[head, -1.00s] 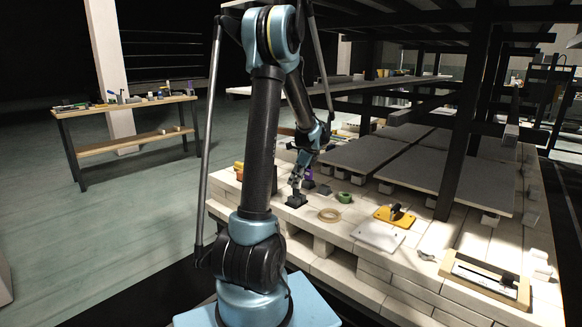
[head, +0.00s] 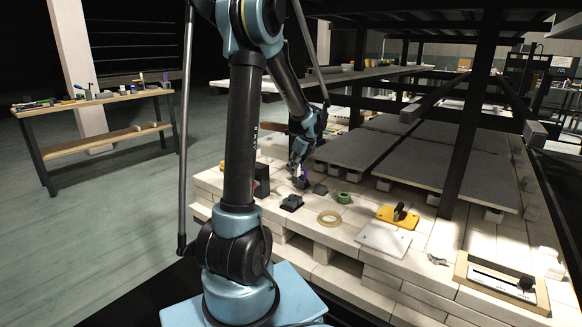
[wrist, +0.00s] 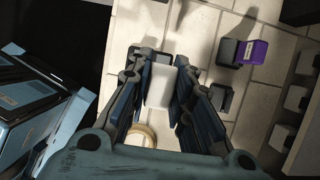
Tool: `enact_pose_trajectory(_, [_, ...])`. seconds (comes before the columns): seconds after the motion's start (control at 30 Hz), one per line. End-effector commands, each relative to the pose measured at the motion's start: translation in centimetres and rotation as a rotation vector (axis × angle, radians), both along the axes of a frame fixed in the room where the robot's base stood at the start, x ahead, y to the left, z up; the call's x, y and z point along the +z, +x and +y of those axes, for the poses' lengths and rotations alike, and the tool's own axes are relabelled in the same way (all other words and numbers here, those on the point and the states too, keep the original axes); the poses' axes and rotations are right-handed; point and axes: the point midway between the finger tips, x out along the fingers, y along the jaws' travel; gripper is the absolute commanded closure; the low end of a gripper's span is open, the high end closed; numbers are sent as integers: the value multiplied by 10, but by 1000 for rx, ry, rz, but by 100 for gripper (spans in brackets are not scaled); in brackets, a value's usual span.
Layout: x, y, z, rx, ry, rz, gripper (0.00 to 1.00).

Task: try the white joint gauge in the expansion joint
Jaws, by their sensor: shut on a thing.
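My gripper (wrist: 160,88) is shut on the white joint gauge (wrist: 160,84), a pale block upright between the dark finger pads in the wrist view. In the head view my gripper (head: 300,181) hangs over the pale brick deck, just behind a black holder (head: 291,203); the gauge there is mostly hidden by the fingers. A purple piece (wrist: 251,51) on a dark block stands to the right of my gripper in the wrist view. Seams run between the bricks, but I cannot tell which is the expansion joint.
A tan ring (head: 329,218), green roll (head: 343,198), yellow plate (head: 399,216), white plate (head: 384,239) and wood-framed gauge board (head: 502,284) lie on the deck. A workbench (head: 95,103) is at left.

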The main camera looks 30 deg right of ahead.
Motion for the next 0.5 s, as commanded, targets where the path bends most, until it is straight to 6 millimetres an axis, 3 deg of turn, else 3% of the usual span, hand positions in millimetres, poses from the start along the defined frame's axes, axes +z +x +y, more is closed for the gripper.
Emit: enact_pose_trajectory(0.5, [-33,7,11,18,0,0,100])
